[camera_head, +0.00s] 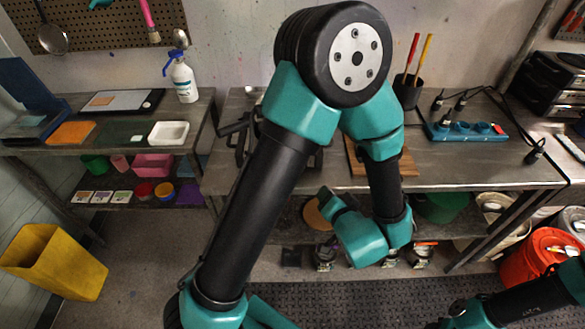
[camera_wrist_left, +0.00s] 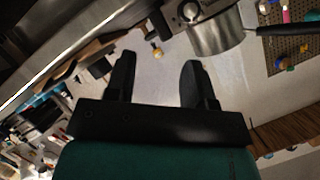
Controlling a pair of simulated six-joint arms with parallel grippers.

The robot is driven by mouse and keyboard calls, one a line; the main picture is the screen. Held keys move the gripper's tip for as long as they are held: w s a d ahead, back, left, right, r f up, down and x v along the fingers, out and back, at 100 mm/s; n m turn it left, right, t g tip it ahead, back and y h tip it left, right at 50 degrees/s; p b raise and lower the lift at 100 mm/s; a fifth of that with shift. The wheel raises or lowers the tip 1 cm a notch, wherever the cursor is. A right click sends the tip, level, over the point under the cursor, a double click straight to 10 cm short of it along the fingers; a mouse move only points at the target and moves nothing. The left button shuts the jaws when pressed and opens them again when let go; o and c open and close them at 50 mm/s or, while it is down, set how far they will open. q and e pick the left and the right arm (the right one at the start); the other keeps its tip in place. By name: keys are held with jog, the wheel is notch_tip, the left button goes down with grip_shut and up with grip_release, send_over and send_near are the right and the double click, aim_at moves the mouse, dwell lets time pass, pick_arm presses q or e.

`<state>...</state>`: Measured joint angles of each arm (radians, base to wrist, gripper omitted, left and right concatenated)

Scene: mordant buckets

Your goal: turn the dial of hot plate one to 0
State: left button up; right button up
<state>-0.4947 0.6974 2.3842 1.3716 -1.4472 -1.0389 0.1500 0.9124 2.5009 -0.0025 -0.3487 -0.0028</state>
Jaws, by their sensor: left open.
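My left gripper (camera_wrist_left: 157,72) is open in the left wrist view, with two dark fingers apart and nothing between them. Its fingertips are not clear in the head view, where my left arm blocks the middle of the bench. A metal pot (camera_wrist_left: 215,36) with a dark handle shows beyond the right finger. A small round knob-like part (camera_wrist_left: 190,12) shows beside the pot at the top edge; I cannot tell whether it is a dial of a hot plate. No dial setting is readable, and I cannot make out hot plate one. My right gripper is not in view.
The metal bench (camera_head: 470,165) holds a blue power strip (camera_head: 466,131) with cables and a black cup (camera_head: 407,92) of tools. A wooden board (camera_head: 408,165) lies behind my arm. The left bench holds a spray bottle (camera_head: 183,78) and a white tray (camera_head: 169,132).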

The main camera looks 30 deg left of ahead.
pick_arm(q)
jog(key=s+y, duration=0.1)
jog(key=s+r+m+y, duration=0.1)
jog(key=s, duration=0.1)
jog(key=shift+s+r, duration=0.1)
jog(key=shift+r, duration=0.05)
jog(key=shift+a, duration=0.1)
jog(key=x, duration=1.7)
jog(key=shift+a, duration=0.1)
jog(key=shift+c, duration=0.3)
jog(key=c, duration=0.6)
